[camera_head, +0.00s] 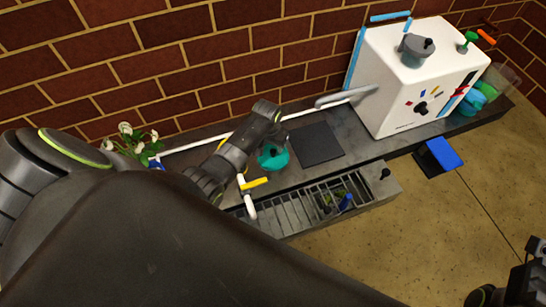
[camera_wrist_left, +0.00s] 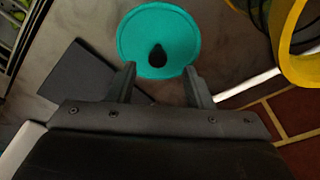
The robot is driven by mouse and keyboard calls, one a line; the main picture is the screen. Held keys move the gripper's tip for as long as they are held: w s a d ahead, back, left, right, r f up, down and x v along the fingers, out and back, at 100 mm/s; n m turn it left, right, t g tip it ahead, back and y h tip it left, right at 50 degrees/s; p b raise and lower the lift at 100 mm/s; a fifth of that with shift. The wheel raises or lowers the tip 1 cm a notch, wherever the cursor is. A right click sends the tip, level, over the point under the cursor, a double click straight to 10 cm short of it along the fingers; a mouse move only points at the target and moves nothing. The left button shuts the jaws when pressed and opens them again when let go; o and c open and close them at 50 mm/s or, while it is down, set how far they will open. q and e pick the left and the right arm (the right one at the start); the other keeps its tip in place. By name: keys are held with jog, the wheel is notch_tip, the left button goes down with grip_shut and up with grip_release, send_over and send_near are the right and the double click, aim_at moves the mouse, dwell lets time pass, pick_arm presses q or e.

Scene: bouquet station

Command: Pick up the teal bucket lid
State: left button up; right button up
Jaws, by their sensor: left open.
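The teal bucket lid (camera_wrist_left: 157,33) is a round disc with a dark drop-shaped knob (camera_wrist_left: 158,55) in its middle. In the head view the lid (camera_head: 273,160) lies on the grey counter, partly hidden by my left arm. My left gripper (camera_wrist_left: 160,82) is open, with its two fingers on either side of the lid's near edge in the wrist view. The knob lies just beyond the fingertips, between their lines. Nothing is held between the fingers. I cannot tell the height gap to the lid. In the head view my left gripper (camera_head: 268,140) is seen from behind. A dark piece of my right arm shows at the lower right, its fingers unclear.
A dark square mat (camera_head: 313,144) lies right of the lid. A slatted drawer (camera_head: 300,205) is at the counter front, a white box machine (camera_head: 420,75) at the right. A yellow ring-shaped thing (camera_wrist_left: 298,45) is near the gripper. White flowers (camera_head: 130,138) stand left.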

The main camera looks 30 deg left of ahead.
aim_at(273, 151)
pick_arm(q)
notch_tip(273, 151, down, 4)
jog(key=shift+w+d+r+b, duration=0.15)
jog(key=shift+r+b, duration=0.1)
jog(key=shift+b, duration=0.8)
grip_shut()
jog(key=shift+r, duration=0.2)
